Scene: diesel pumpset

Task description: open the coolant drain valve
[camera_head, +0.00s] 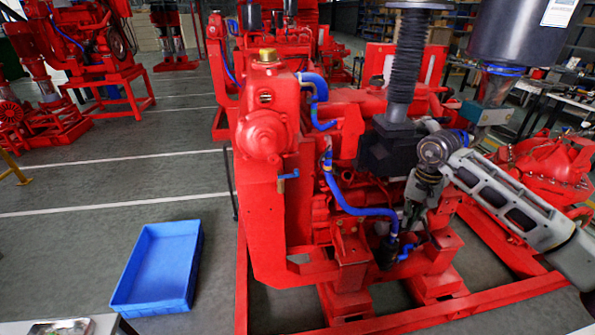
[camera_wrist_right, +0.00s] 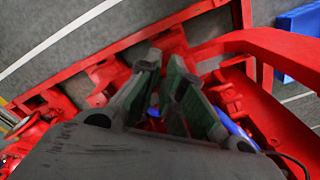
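The likely coolant drain valve (camera_head: 288,176) has a small blue lever and a brass body. I cannot make out the valve in the wrist view. My left gripper is not in view.
Blue hoses (camera_head: 355,208) run along the engine near my right gripper. A red base frame (camera_head: 450,308) surrounds the engine foot. A blue crate (camera_head: 135,275) stands on the floor at left. The grey floor between crate and engine is clear.

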